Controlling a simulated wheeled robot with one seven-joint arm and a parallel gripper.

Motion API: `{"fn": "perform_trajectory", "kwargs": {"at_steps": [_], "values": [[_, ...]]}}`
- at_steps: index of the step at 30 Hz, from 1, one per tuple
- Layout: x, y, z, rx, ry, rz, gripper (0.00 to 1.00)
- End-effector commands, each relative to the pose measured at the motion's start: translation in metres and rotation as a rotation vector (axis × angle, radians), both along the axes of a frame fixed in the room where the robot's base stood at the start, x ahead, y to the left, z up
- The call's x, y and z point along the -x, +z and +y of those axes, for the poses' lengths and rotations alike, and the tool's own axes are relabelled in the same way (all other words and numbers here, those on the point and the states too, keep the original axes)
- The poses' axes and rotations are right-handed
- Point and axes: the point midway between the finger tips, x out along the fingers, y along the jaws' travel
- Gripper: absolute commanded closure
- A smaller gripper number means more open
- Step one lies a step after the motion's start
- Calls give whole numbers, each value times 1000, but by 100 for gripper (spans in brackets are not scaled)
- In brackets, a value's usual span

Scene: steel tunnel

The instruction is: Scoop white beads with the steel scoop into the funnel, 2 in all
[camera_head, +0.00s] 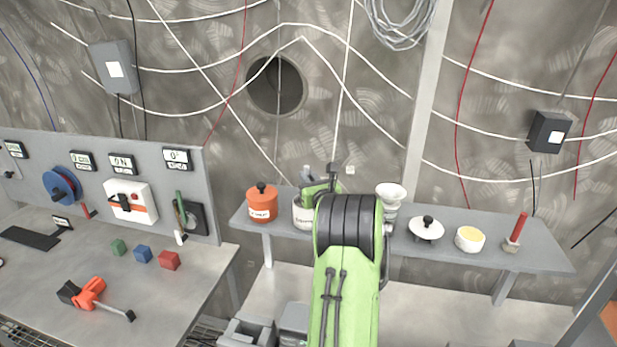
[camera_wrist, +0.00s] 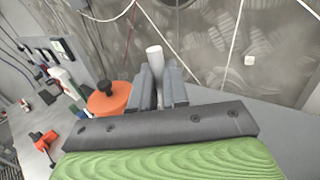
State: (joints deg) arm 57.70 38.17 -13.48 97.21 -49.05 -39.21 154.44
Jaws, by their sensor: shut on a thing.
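My gripper (camera_wrist: 160,88) is shut on a pale, rounded handle (camera_wrist: 154,58), which stands up between its fingers. I take this to be the steel scoop; its bowl is not visible. In the head view my gripper, partly hidden by my arm, is above and behind a white labelled pot (camera_head: 302,213). The pot's contents are hidden, so I cannot see any beads or tell whether the scoop is in it. The white funnel (camera_head: 391,194) stands upright on the shelf, just right of my arm.
The shelf (camera_head: 545,258) also holds an orange lidded pot (camera_head: 262,204), a white lid with a black knob (camera_head: 427,230), a bowl with yellow contents (camera_head: 469,239) and a red-handled tool (camera_head: 517,232). A bench with a panel (camera_head: 105,160) stands left.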

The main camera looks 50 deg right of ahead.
Motion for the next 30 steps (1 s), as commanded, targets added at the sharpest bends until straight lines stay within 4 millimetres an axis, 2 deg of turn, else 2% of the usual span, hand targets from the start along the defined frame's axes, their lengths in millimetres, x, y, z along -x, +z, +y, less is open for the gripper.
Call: {"fn": "perform_trajectory", "kwargs": {"at_steps": [1,4,12,21,30], "values": [[0,-10,0,0,0,0,100],[0,-18,0,0,0,0,100],[0,14,0,0,0,-1,100],[0,38,0,2,0,-3,100],[0,53,0,1,0,-2,100]]}}
